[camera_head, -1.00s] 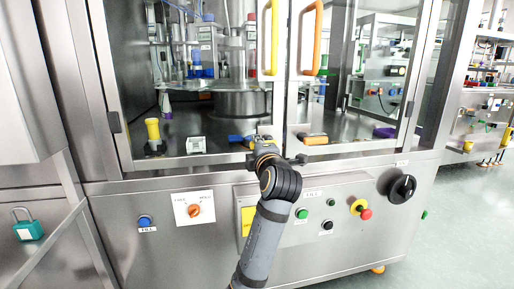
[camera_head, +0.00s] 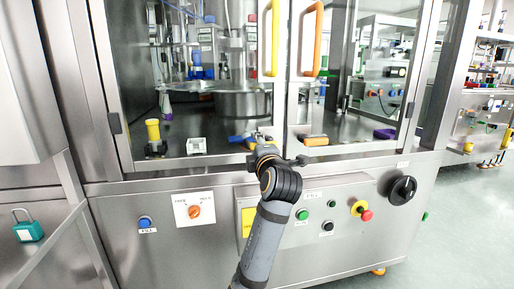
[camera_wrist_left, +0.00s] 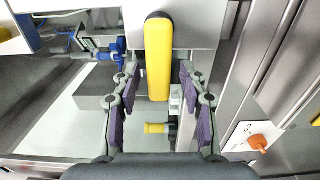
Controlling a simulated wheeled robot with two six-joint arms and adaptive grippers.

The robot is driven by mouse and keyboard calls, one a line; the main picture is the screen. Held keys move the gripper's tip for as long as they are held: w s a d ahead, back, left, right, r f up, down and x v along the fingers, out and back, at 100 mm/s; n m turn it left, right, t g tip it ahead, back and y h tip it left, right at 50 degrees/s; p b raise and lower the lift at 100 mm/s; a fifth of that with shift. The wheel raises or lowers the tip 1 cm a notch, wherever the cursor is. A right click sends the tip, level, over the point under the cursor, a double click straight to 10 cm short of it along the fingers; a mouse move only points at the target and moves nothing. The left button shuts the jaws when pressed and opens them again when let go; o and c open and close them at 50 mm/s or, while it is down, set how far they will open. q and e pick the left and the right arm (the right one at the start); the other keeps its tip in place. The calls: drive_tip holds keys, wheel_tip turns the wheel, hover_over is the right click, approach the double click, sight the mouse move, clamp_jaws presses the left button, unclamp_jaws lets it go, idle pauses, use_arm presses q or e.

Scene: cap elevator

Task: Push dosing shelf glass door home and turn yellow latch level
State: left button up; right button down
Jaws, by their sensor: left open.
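The cabinet's glass doors stand side by side, one with a tall yellow handle (camera_head: 275,38) and one with an orange handle (camera_head: 312,38). I cannot tell whether either door is fully home. A yellow-orange bar (camera_head: 314,140), which looks like the latch, lies roughly level low beside the door join. In the left wrist view a yellow bar (camera_wrist_left: 157,60) runs between the fingers, lengthwise along the gap; it appears to be that latch. My left gripper (camera_head: 262,136) is at the cabinet's lower door edge, and its spread fingers (camera_wrist_left: 158,108) are open, not closed on the bar.
Below the doors, the front panel carries an orange knob (camera_head: 194,211), a blue button (camera_head: 145,222), a red button (camera_head: 366,215) and a black rotary switch (camera_head: 402,189). A yellow cylinder (camera_head: 153,130) and a small white box (camera_head: 196,146) stand behind the left glass. Floor is clear at right.

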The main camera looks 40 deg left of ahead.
use_arm(q)
wheel_tip(320, 180, up, 10)
idle(0.3)
